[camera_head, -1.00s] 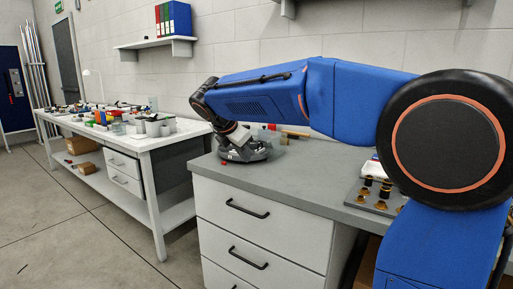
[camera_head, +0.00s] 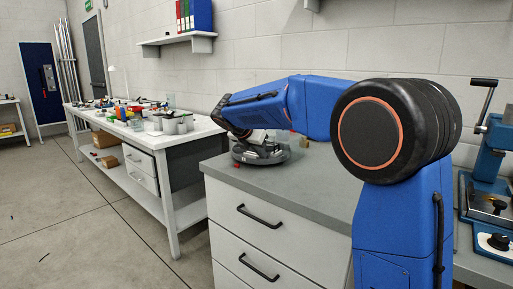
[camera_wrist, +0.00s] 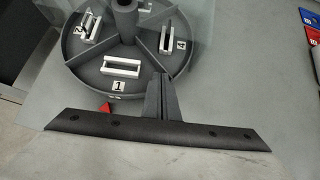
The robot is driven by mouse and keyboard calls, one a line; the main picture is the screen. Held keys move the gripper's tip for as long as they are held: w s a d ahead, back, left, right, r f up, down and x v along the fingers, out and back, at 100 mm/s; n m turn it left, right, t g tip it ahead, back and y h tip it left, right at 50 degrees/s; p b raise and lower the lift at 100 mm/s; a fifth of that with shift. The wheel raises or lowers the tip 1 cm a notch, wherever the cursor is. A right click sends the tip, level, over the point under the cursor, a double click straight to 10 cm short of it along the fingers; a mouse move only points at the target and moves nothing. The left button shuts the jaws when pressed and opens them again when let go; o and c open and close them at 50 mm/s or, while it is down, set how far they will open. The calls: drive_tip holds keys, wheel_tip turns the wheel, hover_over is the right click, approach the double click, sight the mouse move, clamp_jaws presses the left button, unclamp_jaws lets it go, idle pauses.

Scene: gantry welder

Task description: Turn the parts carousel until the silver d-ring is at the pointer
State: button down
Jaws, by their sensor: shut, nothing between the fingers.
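The parts carousel (camera_wrist: 72,42) is a dark grey round tray with dividers and a central post. It also shows small in the head view (camera_head: 275,158). A red pointer (camera_wrist: 105,108) lies at its near rim, by the compartment labelled 1. That compartment holds a pale rectangular frame-like part (camera_wrist: 121,66). Pale parts also lie in the compartments labelled 2 (camera_wrist: 89,28) and 4 (camera_wrist: 172,38). I cannot tell which part is the silver d-ring. My gripper (camera_wrist: 160,78) is shut and empty, its fingertips over the near right rim, right of compartment 1; contact is unclear.
The carousel stands on a grey counter (camera_head: 305,175) above drawers. Red and blue items (camera_wrist: 309,19) lie to the right in the wrist view. A blue machine with a crank (camera_head: 492,150) stands at the right. A cluttered white bench (camera_head: 150,135) is at the left.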

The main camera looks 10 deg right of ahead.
sight(275, 153)
drive_tip(key=w+d, duration=0.1)
drive_tip(key=w+d+f, duration=0.1)
drive_tip(key=shift+w+d+f, duration=0.2)
drive_tip(key=shift+w+d, duration=0.05)
drive_tip(key=shift+d, duration=0.1)
drive_tip(key=shift+w+d, duration=0.55)
drive_tip(key=shift+d, duration=0.05)
drive_tip(key=shift+r, duration=0.1)
drive_tip(key=shift+d+n+t+y, duration=0.4)
drive_tip(key=shift+d+n+y, duration=0.1)
drive_tip(key=shift+d+n, duration=0.3)
drive_tip(key=shift+w+d, duration=0.2)
drive_tip(key=shift+d, duration=0.2)
